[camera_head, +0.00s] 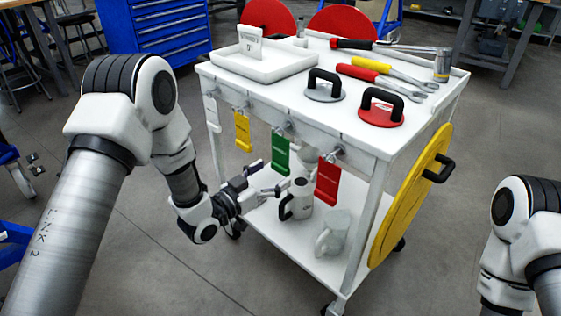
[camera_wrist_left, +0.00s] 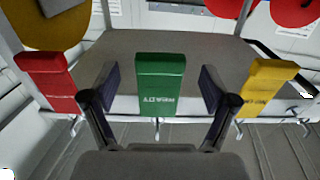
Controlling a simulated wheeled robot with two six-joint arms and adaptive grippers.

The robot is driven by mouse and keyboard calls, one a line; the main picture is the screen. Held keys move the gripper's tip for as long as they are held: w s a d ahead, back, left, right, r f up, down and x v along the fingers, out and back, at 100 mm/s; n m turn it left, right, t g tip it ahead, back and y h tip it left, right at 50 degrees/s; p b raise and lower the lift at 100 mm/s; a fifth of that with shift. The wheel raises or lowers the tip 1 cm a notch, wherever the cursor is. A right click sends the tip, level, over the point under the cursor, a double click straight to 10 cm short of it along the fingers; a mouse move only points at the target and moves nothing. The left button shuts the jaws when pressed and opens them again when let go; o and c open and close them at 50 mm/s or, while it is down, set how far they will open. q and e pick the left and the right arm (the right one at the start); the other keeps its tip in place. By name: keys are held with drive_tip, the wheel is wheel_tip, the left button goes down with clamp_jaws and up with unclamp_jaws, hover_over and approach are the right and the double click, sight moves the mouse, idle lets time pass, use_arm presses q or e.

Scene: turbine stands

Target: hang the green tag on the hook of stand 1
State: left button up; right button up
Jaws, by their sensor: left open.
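The green tag (camera_head: 281,154) hangs from a hook on the front edge of a white cart, between a yellow tag (camera_head: 243,132) and a red tag (camera_head: 327,182). My left gripper (camera_head: 270,177) is open, just in front of the green tag's lower part. In the left wrist view the green tag (camera_wrist_left: 161,84) shows upside down, between the two spread fingers, with gaps on both sides. My right gripper is out of view; only part of that arm shows at the right edge. I cannot make out stand 1 or its hook.
The cart top (camera_head: 300,97) holds a white tray (camera_head: 262,66), suction lifters and hand tools. Its lower shelf holds a dark-handled mug (camera_head: 300,200) and a pale jug (camera_head: 334,232). A yellow disc (camera_head: 408,200) is on the cart's right side.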

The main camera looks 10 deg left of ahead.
use_arm(q)
drive_tip(key=shift+x, duration=1.15)
clamp_jaws()
